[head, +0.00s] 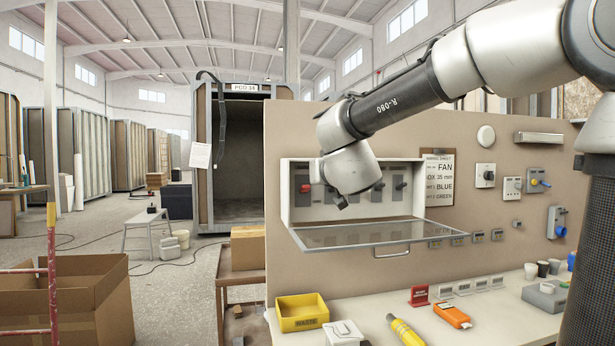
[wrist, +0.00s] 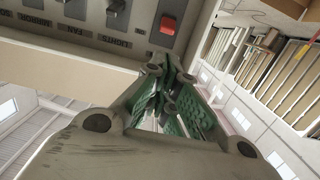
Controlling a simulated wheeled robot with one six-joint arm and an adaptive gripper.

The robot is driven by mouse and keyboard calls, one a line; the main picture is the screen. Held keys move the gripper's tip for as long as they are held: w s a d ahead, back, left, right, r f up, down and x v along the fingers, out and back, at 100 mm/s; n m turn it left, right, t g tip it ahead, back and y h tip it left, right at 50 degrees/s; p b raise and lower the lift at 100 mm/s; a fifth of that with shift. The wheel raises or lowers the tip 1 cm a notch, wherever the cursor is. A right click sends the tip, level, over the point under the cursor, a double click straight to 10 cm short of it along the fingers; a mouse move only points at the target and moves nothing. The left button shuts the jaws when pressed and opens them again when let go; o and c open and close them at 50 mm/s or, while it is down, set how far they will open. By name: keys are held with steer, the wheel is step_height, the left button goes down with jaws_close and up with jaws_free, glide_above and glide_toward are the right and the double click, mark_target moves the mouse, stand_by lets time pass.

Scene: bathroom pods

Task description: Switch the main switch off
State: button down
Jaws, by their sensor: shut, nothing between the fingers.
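The main switch is the red switch (head: 305,187) at the left end of the row in the open switch box (head: 284,208). It also shows at the top of the wrist view as a red lever (wrist: 167,24) on a grey plate. Whether it is on or off I cannot tell. My gripper (head: 341,206) is in front of the box, right of the red switch, and hides some of the middle switches. In the wrist view my gripper (wrist: 172,68) has its fingers together and empty, pointing at the box near the red switch, with no clear contact.
The box's clear lid (head: 372,234) hangs open below it, sticking out toward me. Grey switches (head: 401,187) stand right of my gripper. The bench below holds a yellow bin (head: 302,312), an orange device (head: 453,316) and a yellow tool (head: 405,331).

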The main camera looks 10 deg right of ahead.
steer(key=w, duration=0.6)
steer(key=w+f, duration=0.1)
steer(key=w, duration=0.3)
steer(key=shift+s+f, duration=0.4)
stand_by(0.7)
steer(key=shift+s+f, duration=0.55)
steer(key=shift+f, duration=0.3)
steer(key=shift+s, duration=0.1)
steer(key=s+r, duration=0.1)
steer(key=s, duration=1)
steer(key=shift+s, duration=0.35)
steer(key=shift+r, duration=0.1)
